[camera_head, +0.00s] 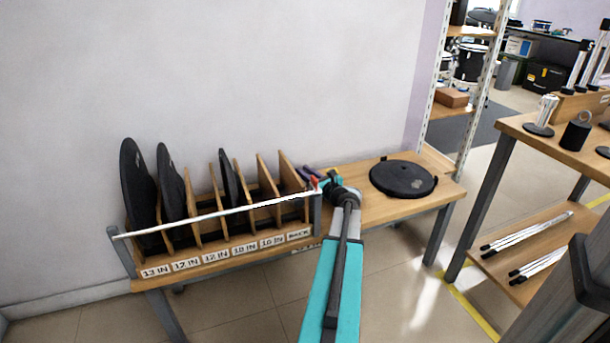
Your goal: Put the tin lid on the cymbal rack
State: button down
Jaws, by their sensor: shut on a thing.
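The cymbal rack (222,252) is a wooden stand at the left, with upright dividers, a pale front bar and size labels along its front edge. Black discs stand upright in it: a large one (134,185) at the far left, another (171,180) beside it, and a narrow-looking one (227,172) near the middle. The slots at its right end look empty. My gripper (323,181) is at the rack's right end, beyond my teal arm. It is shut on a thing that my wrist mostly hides. I cannot make out a tin lid for certain.
A flat black round pad (402,178) lies on the wooden bench (376,212) right of my gripper. A metal shelf (476,90) stands behind it. A second table (569,158) at the right holds stands, with drumsticks (530,232) on its lower shelf.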

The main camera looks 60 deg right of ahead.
jog(key=shift+f, duration=0.6)
jog(key=c, duration=1.6)
grip_release()
jog(key=shift+r, duration=0.55)
jog(key=shift+s+a+r, duration=0.1)
jog(key=shift+s+r, duration=0.05)
jog(key=shift+s, duration=0.1)
jog(key=p+v, duration=0.3)
jog(key=v, duration=0.7)
jog(key=shift+s+a, duration=0.1)
jog(key=shift+s, duration=0.1)
jog(key=shift+s+a+p, duration=0.2)
jog(key=shift+s+p, duration=0.1)
jog(key=shift+s, duration=0.2)
